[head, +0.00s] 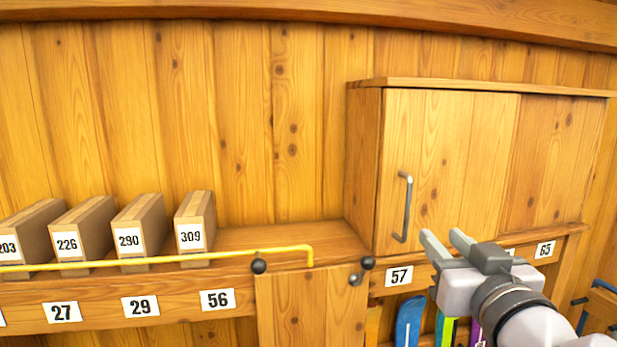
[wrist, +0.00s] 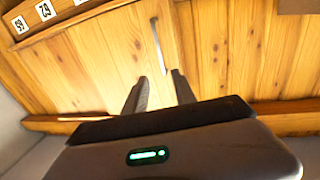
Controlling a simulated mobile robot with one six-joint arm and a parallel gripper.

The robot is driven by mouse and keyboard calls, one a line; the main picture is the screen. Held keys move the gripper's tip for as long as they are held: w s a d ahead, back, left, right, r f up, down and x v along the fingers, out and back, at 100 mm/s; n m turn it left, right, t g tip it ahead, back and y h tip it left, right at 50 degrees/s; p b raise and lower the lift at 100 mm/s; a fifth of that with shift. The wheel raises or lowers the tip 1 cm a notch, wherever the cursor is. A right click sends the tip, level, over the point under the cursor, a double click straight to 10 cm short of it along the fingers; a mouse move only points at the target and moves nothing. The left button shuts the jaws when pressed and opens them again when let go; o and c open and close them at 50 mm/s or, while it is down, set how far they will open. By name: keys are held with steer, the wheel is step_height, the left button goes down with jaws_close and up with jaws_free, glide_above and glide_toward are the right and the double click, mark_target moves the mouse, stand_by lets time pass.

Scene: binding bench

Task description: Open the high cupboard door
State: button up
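The high cupboard (head: 362,170) is a wooden box on the wall at the right of the head view. Its door (head: 455,150) is the left front panel and looks shut. The door's grey upright bar handle (head: 403,207) is near its left edge. My gripper (head: 444,234) is open and empty, to the right of and a little below the handle in the head view. In the wrist view the handle (wrist: 157,47) lies ahead of my gripper (wrist: 161,74), roughly in line with the gap between the fingers. The distance to the handle is hard to tell.
A shelf on the left holds cardboard boxes (head: 140,222) behind a yellow rail (head: 200,257). Number labels such as 57 (head: 398,276) mark the beam under the cupboard. Coloured items, one of them blue (head: 409,318), stand below. The wall above the boxes is bare.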

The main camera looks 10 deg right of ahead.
mark_target(409, 206)
steer(key=w+d, duration=0.1)
steer(key=w, duration=1)
steer(key=w+d+b, duration=0.1)
steer(key=w, duration=0.4)
steer(key=shift+w+d+f, duration=0.2)
steer(key=shift+d, duration=0.15)
steer(key=shift+s, duration=0.1)
jaws_close()
